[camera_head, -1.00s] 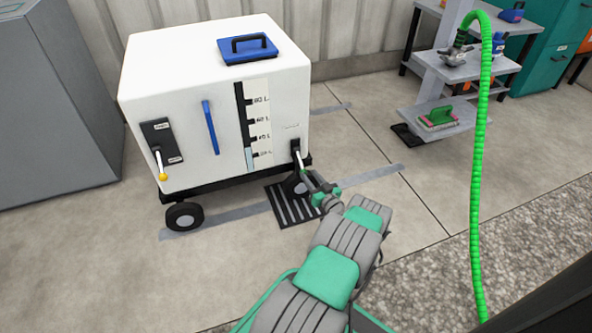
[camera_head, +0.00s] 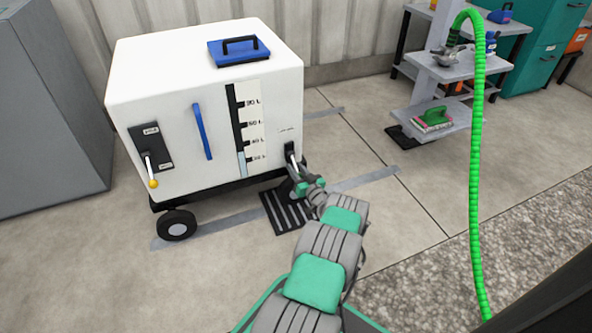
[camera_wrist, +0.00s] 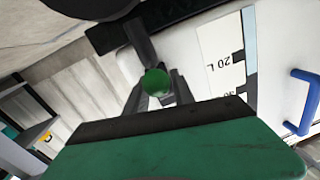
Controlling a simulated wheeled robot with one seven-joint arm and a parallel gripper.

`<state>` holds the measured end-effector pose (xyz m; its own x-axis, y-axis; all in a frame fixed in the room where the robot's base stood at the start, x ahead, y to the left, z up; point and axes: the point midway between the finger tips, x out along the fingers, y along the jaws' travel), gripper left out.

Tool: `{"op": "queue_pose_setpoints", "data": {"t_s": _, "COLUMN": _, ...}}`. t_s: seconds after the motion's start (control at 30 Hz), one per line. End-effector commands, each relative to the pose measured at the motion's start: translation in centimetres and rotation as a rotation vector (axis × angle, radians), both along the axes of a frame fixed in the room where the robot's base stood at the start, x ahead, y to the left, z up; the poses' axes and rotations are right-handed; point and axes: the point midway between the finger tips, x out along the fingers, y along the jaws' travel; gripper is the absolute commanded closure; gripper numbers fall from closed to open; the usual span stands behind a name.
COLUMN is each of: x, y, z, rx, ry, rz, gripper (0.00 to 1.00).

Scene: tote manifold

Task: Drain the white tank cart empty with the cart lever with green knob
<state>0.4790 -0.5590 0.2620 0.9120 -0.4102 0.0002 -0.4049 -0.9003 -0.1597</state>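The white tank cart (camera_head: 180,80) stands at the left on dark wheels. Its gauge strip (camera_head: 242,163) shows pale blue to between the 20 L and 40 L marks. The cart lever (camera_head: 291,157) is low on the right of the cart's front, pointing down. Its green knob (camera_wrist: 155,82) shows in the wrist view, between my gripper's fingers (camera_wrist: 158,95).
A second lever with a yellow knob (camera_head: 153,183) is on the cart's left front, beside a blue handle (camera_head: 202,131). A dark floor grate (camera_head: 285,208) lies below my gripper. A green hose (camera_head: 475,170) hangs at the right. Shelves (camera_head: 450,70) stand behind it.

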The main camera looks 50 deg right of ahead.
Motion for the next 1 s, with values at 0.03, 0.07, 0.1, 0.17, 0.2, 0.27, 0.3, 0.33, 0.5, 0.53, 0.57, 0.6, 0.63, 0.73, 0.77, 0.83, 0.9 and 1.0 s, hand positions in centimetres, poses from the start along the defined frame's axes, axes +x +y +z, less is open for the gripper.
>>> {"op": "queue_pose_setpoints", "data": {"t_s": 0.03, "x": -0.01, "y": 0.00, "z": 0.00, "rx": 0.000, "ry": 0.000, "rz": 0.000, "gripper": 0.75}}
{"op": "queue_pose_setpoints", "data": {"t_s": 0.07, "x": -0.02, "y": 0.01, "z": 0.00, "rx": 0.000, "ry": 0.000, "rz": 0.000, "gripper": 0.78}}
{"op": "queue_pose_setpoints", "data": {"t_s": 0.1, "x": -0.02, "y": 0.01, "z": 0.00, "rx": 0.000, "ry": 0.000, "rz": 0.000, "gripper": 0.81}}
{"op": "queue_pose_setpoints", "data": {"t_s": 0.17, "x": -0.02, "y": 0.01, "z": -0.01, "rx": 0.000, "ry": 0.000, "rz": 0.000, "gripper": 0.86}}
{"op": "queue_pose_setpoints", "data": {"t_s": 0.2, "x": -0.02, "y": 0.01, "z": -0.01, "rx": 0.000, "ry": 0.000, "rz": 0.000, "gripper": 0.89}}
{"op": "queue_pose_setpoints", "data": {"t_s": 0.27, "x": -0.03, "y": 0.01, "z": -0.01, "rx": 0.000, "ry": 0.000, "rz": 0.000, "gripper": 0.94}}
{"op": "queue_pose_setpoints", "data": {"t_s": 0.3, "x": -0.03, "y": 0.02, "z": -0.02, "rx": 0.000, "ry": 0.000, "rz": 0.000, "gripper": 0.97}}
{"op": "queue_pose_setpoints", "data": {"t_s": 0.33, "x": -0.03, "y": 0.02, "z": -0.02, "rx": 0.000, "ry": 0.000, "rz": 0.000, "gripper": 1.00}}
{"op": "queue_pose_setpoints", "data": {"t_s": 0.5, "x": -0.03, "y": 0.02, "z": -0.03, "rx": 0.001, "ry": 0.000, "rz": 0.000, "gripper": 1.00}}
{"op": "queue_pose_setpoints", "data": {"t_s": 0.53, "x": -0.03, "y": 0.02, "z": -0.03, "rx": 0.001, "ry": 0.000, "rz": 0.000, "gripper": 1.00}}
{"op": "queue_pose_setpoints", "data": {"t_s": 0.57, "x": -0.03, "y": 0.02, "z": -0.03, "rx": 0.001, "ry": 0.000, "rz": 0.000, "gripper": 1.00}}
{"op": "queue_pose_setpoints", "data": {"t_s": 0.6, "x": -0.03, "y": 0.02, "z": -0.03, "rx": 0.001, "ry": 0.000, "rz": 0.000, "gripper": 1.00}}
{"op": "queue_pose_setpoints", "data": {"t_s": 0.63, "x": -0.03, "y": 0.02, "z": -0.04, "rx": 0.001, "ry": 0.000, "rz": 0.000, "gripper": 1.00}}
{"op": "queue_pose_setpoints", "data": {"t_s": 0.73, "x": -0.04, "y": 0.04, "z": -0.04, "rx": 0.001, "ry": 0.000, "rz": 0.000, "gripper": 1.00}}
{"op": "queue_pose_setpoints", "data": {"t_s": 0.77, "x": -0.04, "y": 0.04, "z": -0.04, "rx": 0.001, "ry": 0.000, "rz": 0.000, "gripper": 1.00}}
{"op": "queue_pose_setpoints", "data": {"t_s": 0.83, "x": -0.04, "y": 0.03, "z": -0.05, "rx": 0.001, "ry": 0.000, "rz": 0.000, "gripper": 1.00}}
{"op": "queue_pose_setpoints", "data": {"t_s": 0.9, "x": -0.04, "y": 0.04, "z": -0.05, "rx": 0.001, "ry": 0.000, "rz": 0.000, "gripper": 1.00}}
{"op": "queue_pose_setpoints", "data": {"t_s": 1.0, "x": -0.04, "y": 0.04, "z": -0.05, "rx": 0.001, "ry": 0.000, "rz": 0.000, "gripper": 1.00}}
